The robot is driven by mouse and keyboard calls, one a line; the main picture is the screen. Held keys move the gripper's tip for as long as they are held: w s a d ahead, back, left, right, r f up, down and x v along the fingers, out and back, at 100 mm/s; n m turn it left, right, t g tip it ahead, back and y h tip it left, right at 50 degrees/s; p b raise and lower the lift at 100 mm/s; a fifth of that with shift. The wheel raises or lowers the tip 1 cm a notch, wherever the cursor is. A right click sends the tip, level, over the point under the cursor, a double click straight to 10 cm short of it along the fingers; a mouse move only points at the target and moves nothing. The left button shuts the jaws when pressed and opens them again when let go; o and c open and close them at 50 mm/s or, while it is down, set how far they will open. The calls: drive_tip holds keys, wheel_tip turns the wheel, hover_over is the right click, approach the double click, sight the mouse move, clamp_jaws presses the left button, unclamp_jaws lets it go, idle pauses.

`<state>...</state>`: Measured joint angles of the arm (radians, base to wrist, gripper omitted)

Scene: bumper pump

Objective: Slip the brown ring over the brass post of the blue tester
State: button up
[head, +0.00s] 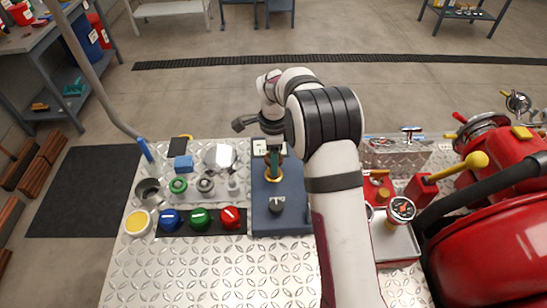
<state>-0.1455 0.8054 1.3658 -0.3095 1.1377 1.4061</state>
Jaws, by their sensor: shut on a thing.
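The blue tester (297,214) stands on the metal deck, with a small display at its back and a dark knob at its front. My gripper (274,166) points down over the tester's middle, shut on the brown ring (273,180), which shows as a small brown-gold band at the fingertips. The brass post is not clearly distinguishable there; my fingers and the ring cover that spot. I cannot tell whether the ring is around the post or only above it.
Blue, green and red knobs (199,218) stand in front. A red tank (490,235) and a gauge (402,209) are at right. The front deck is clear.

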drive_tip(key=shift+f, duration=0.1)
drive_tip(key=shift+f, duration=0.35)
drive_tip(key=shift+f, duration=0.2)
idle(0.4)
drive_tip(key=shift+f, duration=0.6)
drive_tip(key=shift+f, duration=0.2)
drive_tip(key=shift+f, duration=0.4)
drive_tip(key=shift+f, duration=0.2)
drive_tip(key=shift+f, duration=0.25)
drive_tip(key=shift+c, duration=0.9)
